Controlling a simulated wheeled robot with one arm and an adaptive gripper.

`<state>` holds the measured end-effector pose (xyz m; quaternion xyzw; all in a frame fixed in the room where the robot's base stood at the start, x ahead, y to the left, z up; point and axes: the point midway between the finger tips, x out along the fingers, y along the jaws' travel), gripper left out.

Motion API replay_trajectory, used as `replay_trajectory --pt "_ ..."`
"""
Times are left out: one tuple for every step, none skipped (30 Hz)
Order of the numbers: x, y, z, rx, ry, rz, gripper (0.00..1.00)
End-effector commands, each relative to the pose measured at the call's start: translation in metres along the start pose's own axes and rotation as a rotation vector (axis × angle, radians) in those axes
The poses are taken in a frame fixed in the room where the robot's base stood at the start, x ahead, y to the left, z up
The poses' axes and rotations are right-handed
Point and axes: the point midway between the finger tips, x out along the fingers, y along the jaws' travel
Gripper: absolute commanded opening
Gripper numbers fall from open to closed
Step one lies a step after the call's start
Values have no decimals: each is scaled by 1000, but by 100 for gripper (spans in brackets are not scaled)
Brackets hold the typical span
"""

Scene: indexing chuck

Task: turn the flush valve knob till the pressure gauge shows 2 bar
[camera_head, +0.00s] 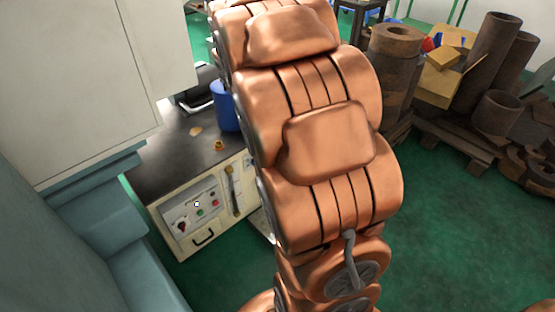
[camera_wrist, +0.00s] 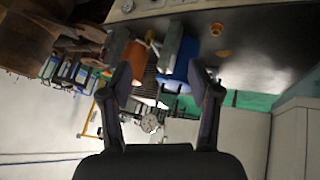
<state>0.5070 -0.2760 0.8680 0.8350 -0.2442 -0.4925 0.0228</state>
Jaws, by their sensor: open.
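My gripper (camera_wrist: 161,68) shows in the wrist view with its two dark fingers spread and nothing clearly held between them. In the head view it is hidden behind my copper-coloured arm. A cream machine front with a control panel (camera_head: 204,212) shows left of my arm, with a red knob (camera_head: 182,227) and small coloured buttons. I cannot tell whether this knob is the flush valve knob. A small round dial-like face (camera_wrist: 150,123) shows beyond the fingers in the wrist view. I cannot tell whether it is the pressure gauge, and no reading is legible.
A blue container (camera_wrist: 183,60) and an orange one (camera_wrist: 131,62) show beyond the fingers. The dark bench top (camera_head: 180,150) carries small brass-coloured parts. A large pale cabinet (camera_head: 80,80) stands left. Rusty pipes (camera_head: 495,50) and a pallet stand right. Green floor (camera_head: 450,240) is clear.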

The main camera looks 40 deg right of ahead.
Motion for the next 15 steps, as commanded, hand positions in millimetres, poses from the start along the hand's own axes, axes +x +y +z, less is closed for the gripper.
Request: replay_trajectory --pt "31 7 -5 8 33 12 62" --pt "44 12 -10 12 53 17 62" --pt "61 18 -18 15 85 23 62" --pt "74 22 -23 18 107 26 62" --pt "87 26 -27 19 127 29 62" --pt "104 32 -34 21 159 30 62" --pt "115 36 -38 23 181 32 62" --pt "128 40 -43 23 205 31 62" --pt "145 45 -46 22 232 29 62" --pt "157 49 -49 24 253 27 62" --pt "169 52 -52 23 276 24 62" --pt "186 56 -54 23 300 19 62" --pt "198 59 -56 23 324 13 62" --pt "210 62 -59 23 346 8 62" --pt "226 65 -60 22 373 -1 62"
